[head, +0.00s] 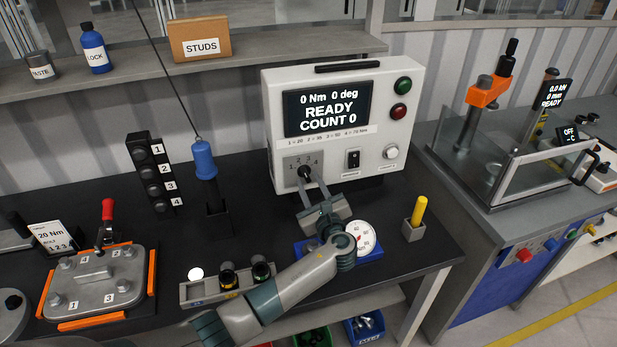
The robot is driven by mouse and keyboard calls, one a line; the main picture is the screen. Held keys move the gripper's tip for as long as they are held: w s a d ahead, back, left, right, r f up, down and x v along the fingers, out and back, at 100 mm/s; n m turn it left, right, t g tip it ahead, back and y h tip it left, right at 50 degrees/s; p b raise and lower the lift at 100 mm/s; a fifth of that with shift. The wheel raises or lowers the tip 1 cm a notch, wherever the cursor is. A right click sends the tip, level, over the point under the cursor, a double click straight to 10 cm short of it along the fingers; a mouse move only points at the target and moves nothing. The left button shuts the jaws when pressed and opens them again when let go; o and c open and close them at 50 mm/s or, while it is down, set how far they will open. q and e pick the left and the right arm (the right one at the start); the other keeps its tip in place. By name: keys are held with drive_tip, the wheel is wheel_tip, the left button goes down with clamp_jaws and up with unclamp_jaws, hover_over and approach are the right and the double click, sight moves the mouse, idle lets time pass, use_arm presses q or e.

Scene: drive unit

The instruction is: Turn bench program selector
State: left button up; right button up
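The bench program selector (304,171) is a small dark knob on a grey plate marked 1 to 4, low on the left of the white control box (399,118). The box's screen (326,107) reads 0 Nm, 0 deg, READY, COUNT 0. My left gripper (308,178) reaches up to the selector, its two thin fingers apart with the tips at either side of the knob. I cannot tell whether they touch it. The direction the knob points is too small to read. My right gripper is not in view.
A round dial gauge (361,238) lies beside my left wrist. A yellow-handled tool (419,210) stands to the right. A blue hanging tool (204,160) and a numbered black rack (154,176) stand to the left. A clamped metal cover (96,282) lies at front left.

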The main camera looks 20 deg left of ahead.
use_arm(q)
drive_tip(key=shift+x, duration=0.85)
drive_tip(key=c, duration=0.7)
clamp_jaws()
